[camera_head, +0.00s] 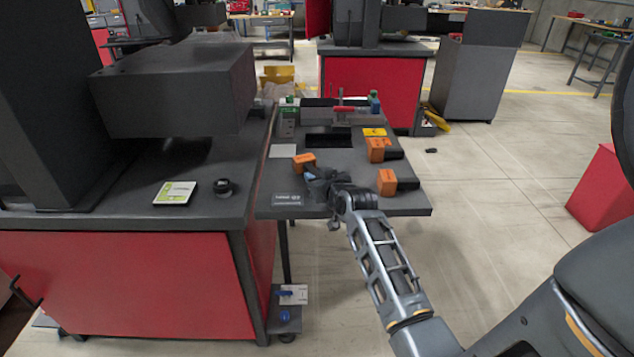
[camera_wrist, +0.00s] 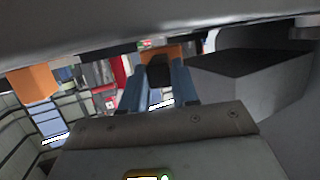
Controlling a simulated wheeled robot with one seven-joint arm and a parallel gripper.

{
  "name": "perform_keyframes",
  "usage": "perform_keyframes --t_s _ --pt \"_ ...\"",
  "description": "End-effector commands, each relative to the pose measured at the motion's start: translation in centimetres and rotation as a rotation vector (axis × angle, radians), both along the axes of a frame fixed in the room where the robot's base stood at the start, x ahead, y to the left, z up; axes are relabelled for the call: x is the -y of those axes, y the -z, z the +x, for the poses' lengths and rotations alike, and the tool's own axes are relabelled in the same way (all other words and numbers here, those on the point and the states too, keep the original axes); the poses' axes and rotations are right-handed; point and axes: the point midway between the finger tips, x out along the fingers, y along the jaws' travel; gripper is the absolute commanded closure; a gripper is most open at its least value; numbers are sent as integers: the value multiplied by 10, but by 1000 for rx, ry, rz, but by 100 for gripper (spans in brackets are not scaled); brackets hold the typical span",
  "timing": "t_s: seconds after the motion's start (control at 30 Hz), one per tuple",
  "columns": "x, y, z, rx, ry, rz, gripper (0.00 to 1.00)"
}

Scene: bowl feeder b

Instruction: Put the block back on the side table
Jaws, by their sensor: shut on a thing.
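An orange block (camera_head: 304,160) with a dark part is between my gripper's fingers over the left part of the grey side table (camera_head: 345,203). My gripper (camera_head: 310,172) is shut on it. I cannot tell whether the block touches the tabletop. In the wrist view, the orange block (camera_wrist: 160,50) shows between the blue-grey fingertips (camera_wrist: 158,75). Two more orange blocks with dark ends, one at the right rear (camera_head: 377,149) and one at the right front (camera_head: 387,182), lie on the side table. An orange thing (camera_wrist: 34,83) also shows at the left of the wrist view.
A dark machine bench (camera_head: 120,212) with a red front adjoins the side table on the left. A tool holder (camera_head: 320,125) with a red-handled tool and bottles stands along the table's rear.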

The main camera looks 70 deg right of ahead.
Motion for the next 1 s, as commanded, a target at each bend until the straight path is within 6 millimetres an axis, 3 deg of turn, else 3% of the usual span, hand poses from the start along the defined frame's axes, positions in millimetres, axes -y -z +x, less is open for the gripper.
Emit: perform_keyframes --t_s 0.13,0.37,0.4,0.6,1.0 --pt "1 12 0 3 1 -3 100" --pt "1 12 1 3 1 -4 100" --pt "0 15 0 0 0 -1 67" --pt "0 14 0 0 0 -1 48" --pt "-6 13 -5 -1 0 -1 45"
